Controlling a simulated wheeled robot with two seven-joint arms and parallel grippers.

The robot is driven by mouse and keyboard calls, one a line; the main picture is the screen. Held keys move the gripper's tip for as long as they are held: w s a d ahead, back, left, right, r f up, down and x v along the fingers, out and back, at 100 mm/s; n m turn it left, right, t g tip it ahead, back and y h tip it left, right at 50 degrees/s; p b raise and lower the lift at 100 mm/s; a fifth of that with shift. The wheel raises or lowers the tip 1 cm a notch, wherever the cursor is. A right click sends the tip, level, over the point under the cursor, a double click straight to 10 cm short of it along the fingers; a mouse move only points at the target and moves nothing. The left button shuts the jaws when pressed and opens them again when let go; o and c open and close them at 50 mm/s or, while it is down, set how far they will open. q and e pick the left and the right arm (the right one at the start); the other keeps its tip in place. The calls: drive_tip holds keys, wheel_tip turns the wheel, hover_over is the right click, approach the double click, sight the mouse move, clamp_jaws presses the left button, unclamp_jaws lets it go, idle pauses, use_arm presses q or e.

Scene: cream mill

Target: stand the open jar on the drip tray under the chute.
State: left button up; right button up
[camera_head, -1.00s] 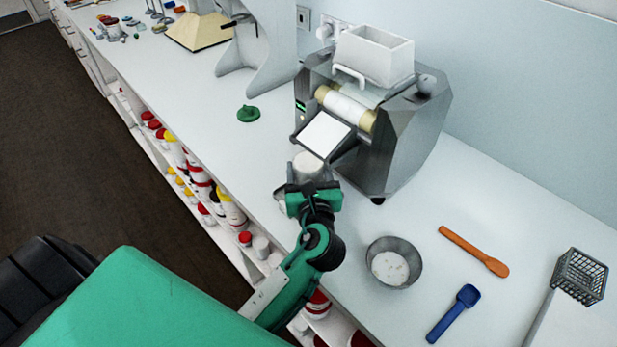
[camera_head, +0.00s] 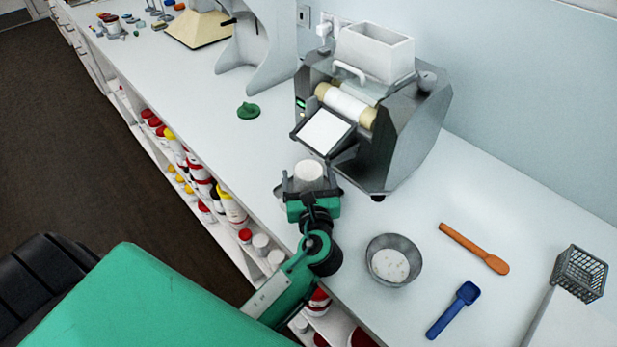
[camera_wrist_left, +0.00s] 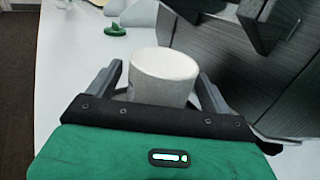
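The open jar (camera_head: 308,174), pale and round with a white top, stands upright in front of the mill (camera_head: 400,130), just below the white chute plate (camera_head: 326,133). It also shows in the left wrist view (camera_wrist_left: 162,82). My left gripper (camera_head: 312,186) is around the jar with its fingers spread. In the left wrist view my gripper (camera_wrist_left: 160,85) has a clear gap between the left finger and the jar, and a narrow one at the right. The drip tray is mostly hidden by the jar and gripper; I cannot tell whether the jar rests on it. My right gripper is out of view.
A green lid (camera_head: 248,111) lies on the counter at the left. A metal bowl (camera_head: 377,276), an orange spatula (camera_head: 474,248), a blue scoop (camera_head: 454,310) and a wire basket (camera_head: 580,273) are at the right. Shelves with jars run below the counter's front edge.

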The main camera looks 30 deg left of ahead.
use_arm(q)
drive_tip(key=shift+r, duration=0.1)
drive_tip(key=b+v, duration=0.1)
drive_tip(key=v, duration=0.9)
drive_tip(key=shift+s+d+b, duration=0.2)
drive_tip(key=shift+s+b, duration=0.1)
drive_tip(key=shift+b, duration=0.1)
drive_tip(key=shift+s+d, duration=0.25)
drive_tip(key=shift+s, duration=0.05)
drive_tip(key=shift+s+d+r, duration=0.1)
drive_tip(key=shift+s+d, duration=0.05)
drive_tip(key=shift+s, duration=0.1)
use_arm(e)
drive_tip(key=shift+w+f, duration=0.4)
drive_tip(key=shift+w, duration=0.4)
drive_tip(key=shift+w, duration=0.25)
